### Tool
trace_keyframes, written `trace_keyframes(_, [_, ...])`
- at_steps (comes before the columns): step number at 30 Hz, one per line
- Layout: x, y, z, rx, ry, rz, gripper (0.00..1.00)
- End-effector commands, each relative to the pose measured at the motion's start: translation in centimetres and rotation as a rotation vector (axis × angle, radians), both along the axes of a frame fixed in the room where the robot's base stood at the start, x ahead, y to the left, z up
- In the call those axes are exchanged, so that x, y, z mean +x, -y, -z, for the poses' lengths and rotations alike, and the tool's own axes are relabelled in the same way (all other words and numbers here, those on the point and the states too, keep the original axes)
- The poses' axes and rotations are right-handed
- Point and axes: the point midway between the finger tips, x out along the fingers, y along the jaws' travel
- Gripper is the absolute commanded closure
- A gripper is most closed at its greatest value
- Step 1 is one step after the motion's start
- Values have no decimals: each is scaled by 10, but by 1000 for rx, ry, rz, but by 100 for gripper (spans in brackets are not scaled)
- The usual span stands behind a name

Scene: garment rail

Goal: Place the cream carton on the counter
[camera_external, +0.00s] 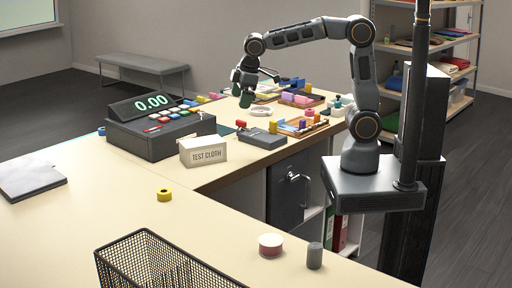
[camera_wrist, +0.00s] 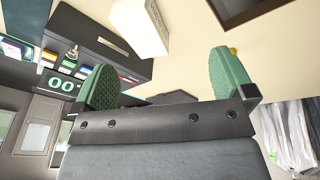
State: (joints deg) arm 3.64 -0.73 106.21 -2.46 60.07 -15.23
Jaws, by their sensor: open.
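The cream carton (camera_external: 203,153), labelled "TEST CLOTH", stands on the counter (camera_external: 110,200) just right of the cash register. It also shows in the wrist view (camera_wrist: 140,27) at the top, beyond my fingertips and apart from them. My gripper (camera_external: 254,86) is raised above the far part of the counter, behind and to the right of the carton. In the wrist view my gripper (camera_wrist: 162,80) has its two green-padded fingers spread wide with nothing between them.
The black cash register (camera_external: 160,132) stands left of the carton. A dark box (camera_external: 262,138) and trays of small items lie to its right. A yellow tape roll (camera_external: 164,195), a wire basket (camera_external: 165,268) and a red-and-white tin (camera_external: 270,245) are nearer. Bare counter surrounds the yellow roll.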

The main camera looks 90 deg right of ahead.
Motion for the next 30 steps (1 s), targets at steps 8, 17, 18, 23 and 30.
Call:
trace_keyframes(8, [-114, -24, 8, 75, 105, 127, 0])
trace_keyframes(17, [-164, -32, 33, 118, 149, 195, 0])
trace_keyframes(18, [-166, -32, 34, 120, 153, 198, 0])
trace_keyframes(23, [-168, -33, 35, 123, 152, 201, 0])
trace_keyframes(30, [-168, -32, 35, 122, 152, 200, 0])
